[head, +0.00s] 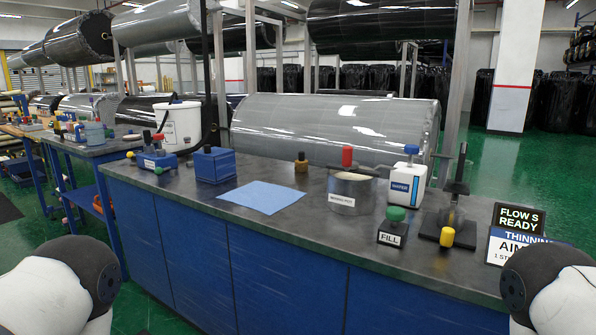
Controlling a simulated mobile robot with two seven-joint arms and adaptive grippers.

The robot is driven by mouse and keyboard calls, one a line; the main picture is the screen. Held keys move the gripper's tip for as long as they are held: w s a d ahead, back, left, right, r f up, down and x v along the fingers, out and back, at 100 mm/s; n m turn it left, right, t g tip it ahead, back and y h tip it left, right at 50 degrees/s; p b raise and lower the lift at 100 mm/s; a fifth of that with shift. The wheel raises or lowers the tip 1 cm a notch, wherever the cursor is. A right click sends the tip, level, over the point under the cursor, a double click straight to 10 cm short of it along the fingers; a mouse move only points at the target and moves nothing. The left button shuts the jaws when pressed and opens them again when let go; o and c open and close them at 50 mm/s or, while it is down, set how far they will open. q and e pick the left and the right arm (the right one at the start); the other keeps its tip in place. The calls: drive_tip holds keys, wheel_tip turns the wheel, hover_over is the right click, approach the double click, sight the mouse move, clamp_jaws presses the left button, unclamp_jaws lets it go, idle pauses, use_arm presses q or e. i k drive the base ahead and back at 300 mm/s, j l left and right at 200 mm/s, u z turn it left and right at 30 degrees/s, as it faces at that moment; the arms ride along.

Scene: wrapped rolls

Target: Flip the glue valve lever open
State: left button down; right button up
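No part is labelled as the glue valve, so I cannot tell for certain which lever it is. A red-topped upright piece (347,156) stands at the back of a labelled metal pot (349,193), with a thin horizontal bar beside it. A small blue block with red, green and yellow knobs (157,160) sits at the far left of the blue bench. A dark stand with an upright lever-like part (456,185) and a yellow knob (447,237) is at the right. Only white and black links of my arms show at the lower corners; neither gripper is in view.
The dark bench top (270,225) is clear along its front left. Large wrapped rolls (330,125) lie behind.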

sight(158, 171)
drive_tip(key=i+u, duration=0.1)
drive_tip(key=u, duration=0.25)
drive_tip(key=i+u, duration=0.1)
drive_tip(key=u, duration=0.25)
drive_tip(key=i+u, duration=0.1)
drive_tip(key=u, duration=0.25)
